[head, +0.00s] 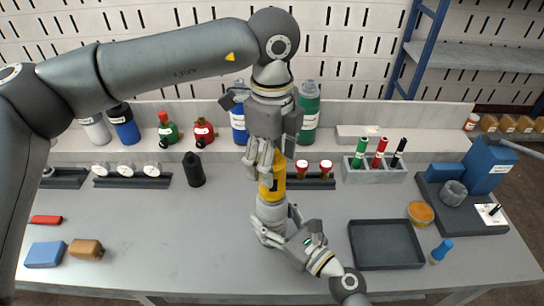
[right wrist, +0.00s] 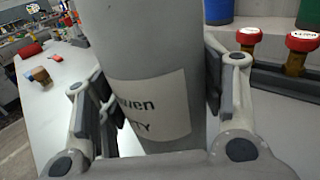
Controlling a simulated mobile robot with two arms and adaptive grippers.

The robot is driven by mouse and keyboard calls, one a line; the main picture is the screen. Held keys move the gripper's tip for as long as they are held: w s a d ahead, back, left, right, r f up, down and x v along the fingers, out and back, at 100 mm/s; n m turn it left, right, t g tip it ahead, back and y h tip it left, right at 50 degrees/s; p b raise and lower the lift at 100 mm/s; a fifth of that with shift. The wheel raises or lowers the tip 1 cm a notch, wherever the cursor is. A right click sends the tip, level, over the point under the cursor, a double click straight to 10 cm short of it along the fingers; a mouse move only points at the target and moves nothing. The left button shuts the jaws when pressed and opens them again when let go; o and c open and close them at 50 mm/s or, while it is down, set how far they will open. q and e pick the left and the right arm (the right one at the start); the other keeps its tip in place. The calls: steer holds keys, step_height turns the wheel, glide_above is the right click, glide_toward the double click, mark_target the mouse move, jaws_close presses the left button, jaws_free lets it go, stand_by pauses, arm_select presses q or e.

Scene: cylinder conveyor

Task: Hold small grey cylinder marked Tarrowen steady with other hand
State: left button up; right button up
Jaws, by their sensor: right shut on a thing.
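The small grey cylinder (head: 270,211) stands upright near the middle of the table, with a yellow part at its upper end. In the right wrist view the grey cylinder (right wrist: 140,50) fills the space between my fingers, and its white label shows only the end of the name, "owen". My right gripper (head: 277,221) comes from the lower right and is shut on the grey body. My left gripper (head: 265,160) points down from above at the yellow upper part. Its fingers overlap that part in the picture, and whether they grip it is unclear.
An empty dark tray (head: 386,244) lies to the right. Behind stand a grey rack (head: 374,172) with coloured markers, a green cylinder (head: 308,110) and a black bottle (head: 194,169). A blue block (head: 45,254) and a brown block (head: 86,249) lie at left. The front middle table is clear.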

arm_select(q)
steer(key=shift+m, duration=0.3)
steer(key=m, duration=0.5)
steer(key=shift+m, duration=0.4)
steer(key=shift+m, duration=0.5)
steer(key=m, duration=0.4)
steer(key=shift+m, duration=0.5)
